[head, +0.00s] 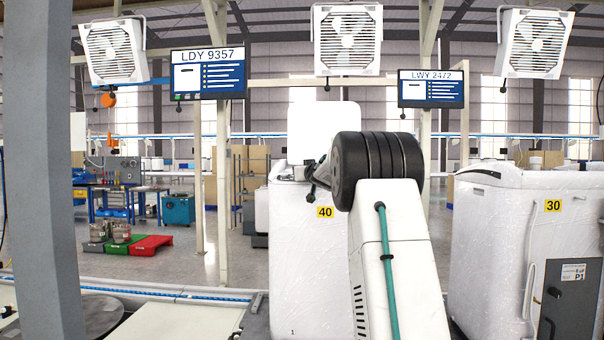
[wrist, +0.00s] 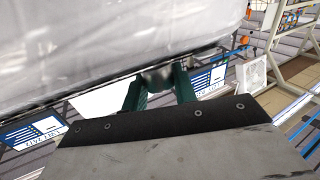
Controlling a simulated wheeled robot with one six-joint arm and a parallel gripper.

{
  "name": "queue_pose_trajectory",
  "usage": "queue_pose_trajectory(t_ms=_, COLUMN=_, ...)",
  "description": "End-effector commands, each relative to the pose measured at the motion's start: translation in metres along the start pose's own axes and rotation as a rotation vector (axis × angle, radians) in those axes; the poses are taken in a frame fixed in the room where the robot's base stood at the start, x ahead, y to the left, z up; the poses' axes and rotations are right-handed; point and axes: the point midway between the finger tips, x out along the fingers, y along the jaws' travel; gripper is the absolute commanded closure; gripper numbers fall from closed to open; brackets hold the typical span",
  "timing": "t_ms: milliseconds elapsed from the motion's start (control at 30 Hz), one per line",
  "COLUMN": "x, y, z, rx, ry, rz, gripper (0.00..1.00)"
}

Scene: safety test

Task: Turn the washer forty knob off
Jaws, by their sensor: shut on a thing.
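Washer forty is a white plastic-wrapped machine (head: 305,265) with a yellow "40" label, left of my arm in the head view. Its lid stands raised behind. The wrapped white surface of the washer (wrist: 110,45) fills the upper left of the wrist view. My gripper (wrist: 160,90) has two dark green fingers closed around a small grey knob (wrist: 156,79) at the washer's edge. In the head view my gripper (head: 318,175) is by the washer's top, partly hidden by my arm. The knob is hidden there, and its turn angle cannot be read.
Washer thirty (head: 510,250) stands to the right with a yellow "30" label. A grey pillar (head: 40,170) rises at the left. A conveyor with a blue edge (head: 130,290) runs along the front left. Red and green platforms (head: 150,245) sit on the open floor behind.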

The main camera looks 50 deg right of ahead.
Motion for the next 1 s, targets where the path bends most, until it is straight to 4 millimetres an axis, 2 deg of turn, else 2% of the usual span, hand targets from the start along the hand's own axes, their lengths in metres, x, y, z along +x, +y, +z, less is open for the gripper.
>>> queue_pose_trajectory(t_ms=267, x=0.0002, y=0.0013, z=0.0007, rx=-0.043, ry=-0.009, rz=-0.133, gripper=0.95)
queue_pose_trajectory(t_ms=700, x=0.0006, y=0.0015, z=0.0015, rx=-0.151, ry=-0.033, rz=-0.480, gripper=0.95)
queue_pose_trajectory(t_ms=1000, x=0.0004, y=0.0002, z=0.0014, rx=-0.199, ry=-0.042, rz=-0.639, gripper=0.95)
